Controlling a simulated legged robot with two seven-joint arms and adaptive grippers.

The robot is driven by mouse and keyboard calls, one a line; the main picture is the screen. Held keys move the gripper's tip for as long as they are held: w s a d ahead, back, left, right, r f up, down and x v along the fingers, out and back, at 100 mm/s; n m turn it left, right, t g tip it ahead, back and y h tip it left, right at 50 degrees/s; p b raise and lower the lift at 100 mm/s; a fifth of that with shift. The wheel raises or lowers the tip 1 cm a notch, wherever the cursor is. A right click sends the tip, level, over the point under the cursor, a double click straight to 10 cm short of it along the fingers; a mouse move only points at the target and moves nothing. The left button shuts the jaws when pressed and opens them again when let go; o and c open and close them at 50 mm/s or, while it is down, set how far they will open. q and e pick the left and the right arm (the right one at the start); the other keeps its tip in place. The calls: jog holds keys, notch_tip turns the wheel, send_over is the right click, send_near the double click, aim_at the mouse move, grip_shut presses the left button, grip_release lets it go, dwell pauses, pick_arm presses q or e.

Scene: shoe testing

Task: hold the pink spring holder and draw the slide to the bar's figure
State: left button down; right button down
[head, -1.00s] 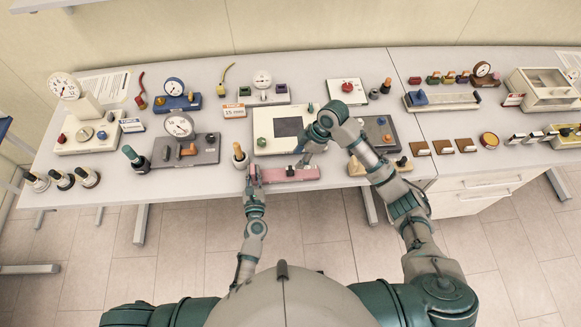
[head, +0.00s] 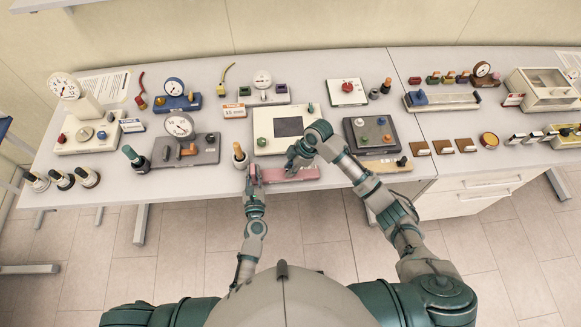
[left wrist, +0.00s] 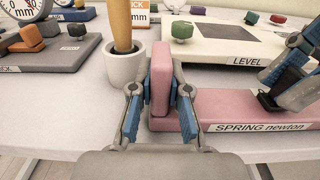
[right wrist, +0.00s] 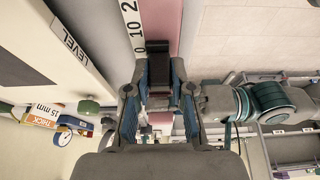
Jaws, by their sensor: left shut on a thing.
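The pink spring holder (head: 300,174) lies at the table's front edge, labelled "SPRING newton" in the left wrist view (left wrist: 225,108). My left gripper (head: 252,176) is shut on its upright pink end post (left wrist: 161,80). The arm hides part of the slide in the head view.
A white LEVEL board (head: 265,145) stands just behind the holder. A cup with a wooden-handled tool (left wrist: 123,60) stands close by the left gripper. A dark board with coloured knobs (head: 365,128) and a tan block (head: 380,167) lie to the right.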

pick_arm(q)
jog(key=shift+a, duration=0.15)
pick_arm(e)
jog(key=shift+w+d, duration=0.1)
jog(key=shift+d, duration=2.85)
jog(key=c, duration=1)
grip_release()
jog(key=shift+a, duration=0.2)
jog(key=v, duration=1.2)
